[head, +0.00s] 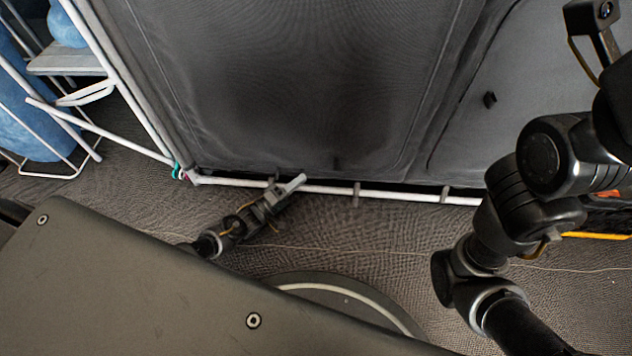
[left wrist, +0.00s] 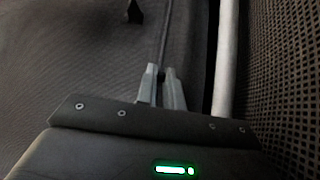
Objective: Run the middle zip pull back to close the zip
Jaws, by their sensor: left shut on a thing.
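The dark fabric panel (head: 290,80) has seams along its sides and lower edge. My left gripper (head: 287,186) is at its lower edge, beside the white pole. In the left wrist view the jaws (left wrist: 162,76) are nearly together on the dark zip line (left wrist: 166,32). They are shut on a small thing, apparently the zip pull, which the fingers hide. A dark tab (left wrist: 133,12) hangs on the fabric ahead, apart from the jaws. In the head view a small dark tab (head: 337,163) shows right of the gripper. My right gripper is not visible.
A white pole (head: 405,195) runs along the panel's foot; it also shows in the left wrist view (left wrist: 227,60). A white-framed rack (head: 75,95) with blue things stands at left. Another dark tab (head: 490,99) is at right.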

